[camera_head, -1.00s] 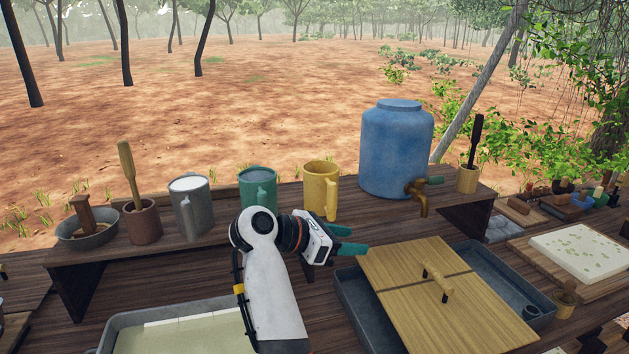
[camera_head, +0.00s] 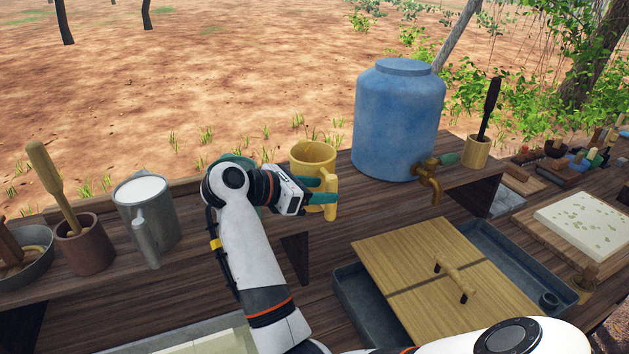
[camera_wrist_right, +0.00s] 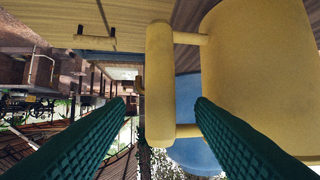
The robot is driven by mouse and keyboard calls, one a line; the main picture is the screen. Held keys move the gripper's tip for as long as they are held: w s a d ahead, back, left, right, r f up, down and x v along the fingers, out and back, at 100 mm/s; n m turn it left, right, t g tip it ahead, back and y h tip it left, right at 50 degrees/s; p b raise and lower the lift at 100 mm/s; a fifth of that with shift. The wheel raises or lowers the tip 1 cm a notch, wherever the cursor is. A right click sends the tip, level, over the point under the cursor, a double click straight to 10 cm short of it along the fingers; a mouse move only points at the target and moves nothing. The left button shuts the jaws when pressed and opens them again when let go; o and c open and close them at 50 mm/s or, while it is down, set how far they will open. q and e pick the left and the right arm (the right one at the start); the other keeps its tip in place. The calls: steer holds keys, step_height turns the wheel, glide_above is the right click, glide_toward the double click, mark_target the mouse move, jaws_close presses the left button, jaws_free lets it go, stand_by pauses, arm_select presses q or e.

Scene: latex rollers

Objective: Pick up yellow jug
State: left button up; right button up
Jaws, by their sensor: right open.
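The yellow jug (camera_head: 314,155) stands upright on the raised wooden shelf, left of the blue water barrel. My right gripper (camera_head: 326,190) is at the jug's handle side, its green fingers partly in front of the jug. In the right wrist view the jug's body (camera_wrist_right: 255,75) fills the right side, with its upright handle (camera_wrist_right: 159,80) left of it. The open green fingers (camera_wrist_right: 155,125) lie either side of the handle, one of them overlapping the jug's body. I cannot tell whether they touch it. My left gripper is not in view.
The blue barrel (camera_head: 398,120) with a brass tap (camera_head: 430,185) stands right of the jug. A green jug is mostly hidden behind my right arm. A grey jug (camera_head: 150,215) stands farther left. A wooden lid (camera_head: 415,260) covers part of a tray below the shelf.

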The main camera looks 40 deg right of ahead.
steer(key=p+x, duration=0.3)
steer(key=x, duration=0.3)
steer(key=shift+a, duration=0.1)
steer(key=shift+c, duration=0.9)
jaws_close()
